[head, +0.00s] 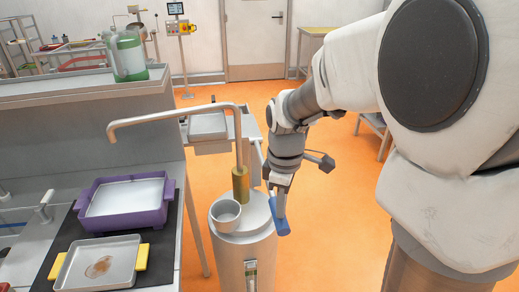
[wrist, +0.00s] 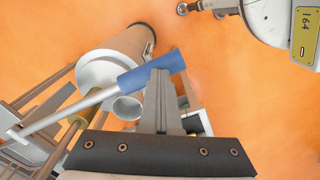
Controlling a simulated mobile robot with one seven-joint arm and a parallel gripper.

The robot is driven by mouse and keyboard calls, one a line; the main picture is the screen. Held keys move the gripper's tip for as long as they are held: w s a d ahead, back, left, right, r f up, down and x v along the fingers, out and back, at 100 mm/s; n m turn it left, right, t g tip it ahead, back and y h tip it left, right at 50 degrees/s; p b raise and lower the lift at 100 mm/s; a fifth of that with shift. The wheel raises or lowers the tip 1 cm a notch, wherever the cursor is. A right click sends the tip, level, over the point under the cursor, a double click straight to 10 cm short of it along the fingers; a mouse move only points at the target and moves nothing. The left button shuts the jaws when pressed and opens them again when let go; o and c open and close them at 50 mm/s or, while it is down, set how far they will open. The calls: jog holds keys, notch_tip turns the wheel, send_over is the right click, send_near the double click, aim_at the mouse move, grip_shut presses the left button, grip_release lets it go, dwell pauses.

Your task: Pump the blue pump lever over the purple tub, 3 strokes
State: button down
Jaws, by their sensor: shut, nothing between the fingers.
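The blue pump lever (head: 279,214) hangs down at the right side of the grey pump drum (head: 243,250), its grip at the lower end. The purple tub (head: 165,217), with a pale inside, sits on the counter to the left, under the open end of the bent spout (head: 170,119). My gripper (head: 281,187) is at the lever, just above the blue grip. In the wrist view my shut, empty fingers (wrist: 159,75) overlap the blue grip (wrist: 138,77) on its metal rod. I cannot tell whether they touch it.
A small metal cup (head: 226,216) stands on the drum top beside the brass-coloured spout base (head: 240,185). A metal tray (head: 97,264) with yellow handles lies in front of the tub. Orange floor to the drum's right is free.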

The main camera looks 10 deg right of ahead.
aim_at(280, 227)
notch_tip(280, 227, up, 8)
jog(key=p, duration=0.5)
jog(key=shift+f+p, duration=0.15)
jog(key=shift+p, duration=0.15)
dwell(0.4)
jog(key=shift+f+b, duration=5.65)
jog(key=shift+f, duration=2)
jog(key=shift+r, duration=0.2)
jog(key=shift+r+p, duration=0.15)
jog(key=shift+p, duration=0.15)
notch_tip(280, 227, up, 15)
jog(key=p, duration=1.1)
jog(key=shift+f+p, duration=0.2)
jog(key=shift+p, duration=0.2)
